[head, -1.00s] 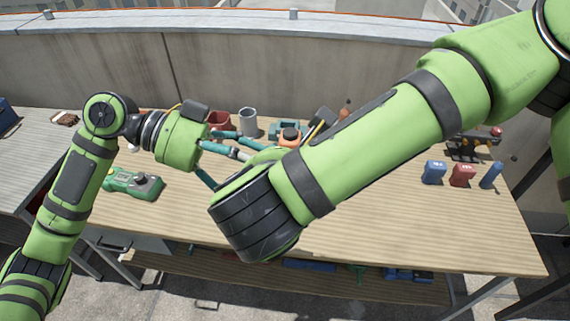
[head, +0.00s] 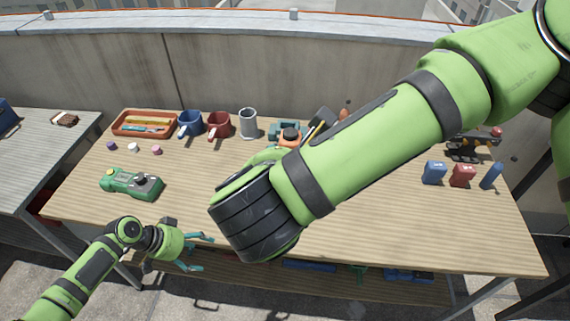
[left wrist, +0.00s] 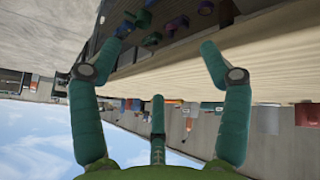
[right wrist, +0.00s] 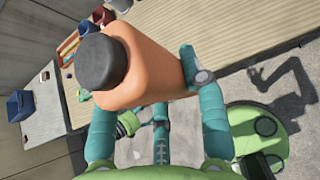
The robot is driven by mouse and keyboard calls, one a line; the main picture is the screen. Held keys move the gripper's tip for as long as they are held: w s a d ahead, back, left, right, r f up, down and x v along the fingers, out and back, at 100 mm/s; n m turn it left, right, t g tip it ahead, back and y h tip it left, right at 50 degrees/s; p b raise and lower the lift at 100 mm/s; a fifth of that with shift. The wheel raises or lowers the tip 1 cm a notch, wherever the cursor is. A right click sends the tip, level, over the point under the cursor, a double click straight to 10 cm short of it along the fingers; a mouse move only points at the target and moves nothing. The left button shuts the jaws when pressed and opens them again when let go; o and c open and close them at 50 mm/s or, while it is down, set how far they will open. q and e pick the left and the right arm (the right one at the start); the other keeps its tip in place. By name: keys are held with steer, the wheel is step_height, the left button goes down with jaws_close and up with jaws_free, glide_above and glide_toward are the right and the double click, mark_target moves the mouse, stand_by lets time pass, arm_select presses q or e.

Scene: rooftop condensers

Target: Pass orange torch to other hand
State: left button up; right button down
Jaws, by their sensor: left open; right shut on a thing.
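The orange torch (right wrist: 145,75) with a dark grey end cap fills the middle of the right wrist view. My right gripper (right wrist: 150,38) is shut on it, with teal fingers on both sides of its body. In the head view my right wrist and forearm hide most of that gripper. My left gripper (head: 204,253) is open and empty, low at the table's front edge and apart from the torch. In the left wrist view its fingers (left wrist: 165,40) are spread with nothing between them.
The wooden table (head: 400,235) holds a green device (head: 130,184), an orange tray (head: 145,122), a blue mug (head: 190,123), a red mug (head: 219,125) and a grey mug (head: 248,122). Blue and red blocks (head: 462,175) stand at the right. A wall runs behind.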

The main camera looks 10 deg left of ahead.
arm_select(q)
steer(key=s+a+f+n+g+y, duration=0.1)
steer(key=s+a+f+n+y, duration=0.2)
steer(key=s+f, duration=0.65)
steer(key=s+a+f+g+y, duration=0.1)
steer(key=s+a+f+y, duration=0.1)
steer(key=s+a+f, duration=0.55)
steer(key=s+d+f, duration=0.6)
steer(key=s+d, duration=0.2)
steer(key=s, duration=0.1)
steer(key=s+d+f+y, duration=0.1)
steer(key=s+d+f, duration=0.5)
steer(key=s+d, duration=0.2)
steer(key=shift+s+d+m, duration=0.2)
steer(key=shift+s+m, duration=0.2)
steer(key=shift+s, duration=0.65)
